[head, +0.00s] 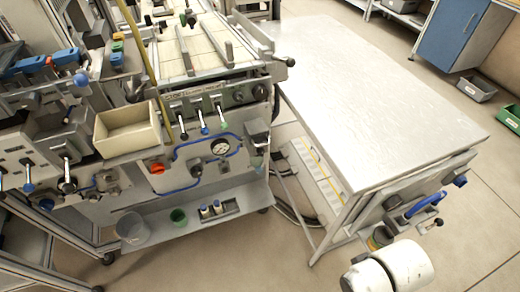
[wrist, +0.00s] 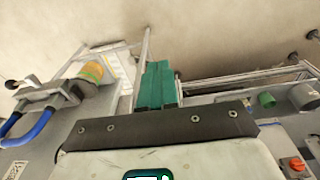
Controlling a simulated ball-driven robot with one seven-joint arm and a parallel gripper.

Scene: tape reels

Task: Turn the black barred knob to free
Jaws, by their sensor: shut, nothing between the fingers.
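A black knob (head: 197,170) sits on the grey front panel below the round gauge (head: 220,146), beside a blue hose. Other small black knobs (head: 238,97) sit higher on that machine; the picture is too small to tell which has a bar, or how it is turned. My gripper (wrist: 157,68) shows in the wrist view as two teal fingers, close together and empty, over the floor area and apart from any knob. In the head view only white parts of my arm show at the lower right; the fingers are not seen there.
An orange-red knob (head: 157,168) is left of the black one; it also shows in the wrist view (wrist: 293,164). A grey bucket (head: 131,228) and green cup (head: 179,217) stand on the lower shelf. A bare metal table (head: 370,95) with a blue handle (head: 425,204) stands right.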

